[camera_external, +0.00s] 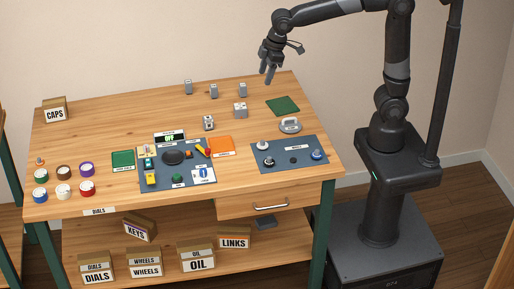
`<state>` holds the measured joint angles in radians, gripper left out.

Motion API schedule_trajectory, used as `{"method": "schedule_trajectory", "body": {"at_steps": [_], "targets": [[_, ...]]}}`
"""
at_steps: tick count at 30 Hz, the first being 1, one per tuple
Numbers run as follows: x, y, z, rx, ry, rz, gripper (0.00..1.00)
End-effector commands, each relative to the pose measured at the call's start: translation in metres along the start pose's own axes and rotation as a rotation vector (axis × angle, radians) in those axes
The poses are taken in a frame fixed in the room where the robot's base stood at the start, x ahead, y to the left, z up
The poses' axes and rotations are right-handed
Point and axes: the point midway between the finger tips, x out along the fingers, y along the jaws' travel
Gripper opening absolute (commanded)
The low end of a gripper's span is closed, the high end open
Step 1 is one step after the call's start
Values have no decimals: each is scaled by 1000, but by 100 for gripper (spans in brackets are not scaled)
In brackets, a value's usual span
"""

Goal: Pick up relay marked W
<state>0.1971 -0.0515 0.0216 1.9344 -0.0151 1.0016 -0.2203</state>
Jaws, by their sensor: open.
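Several small grey block-like parts that may be relays stand on the wooden table, their markings too small to read, so I cannot tell which is W. At the back are a left grey block (188,87), a middle grey block (213,91) and a right grey block (243,89). A wider grey block (240,110) sits in front of them, and another grey part (208,123) is nearer the middle. My gripper (268,77) is open and empty, raised near the table's back edge, right of the back blocks.
A dark blue mat (178,184) with a dial and small parts lies mid-table; a second blue mat (276,162) with knobs is at right. A green pad (283,106) and a grey round-based part (290,125) lie back right. A CAPS box (55,110) and coloured caps are left.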

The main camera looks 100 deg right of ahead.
Motion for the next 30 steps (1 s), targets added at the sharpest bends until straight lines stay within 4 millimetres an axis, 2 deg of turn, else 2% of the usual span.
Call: {"method": "schedule_trajectory", "body": {"at_steps": [1,6,11,15,21,24,30], "targets": [[13,10,-13,-2,-21,-2,53],[51,42,-50,-13,-75,-9,53],[94,75,-78,-23,-125,-21,53],[138,104,-96,-30,-166,-35,53],[198,143,-110,-39,-216,-59,53],[220,155,-112,-43,-233,-69,53],[243,166,-112,-45,-247,-77,53]]}}
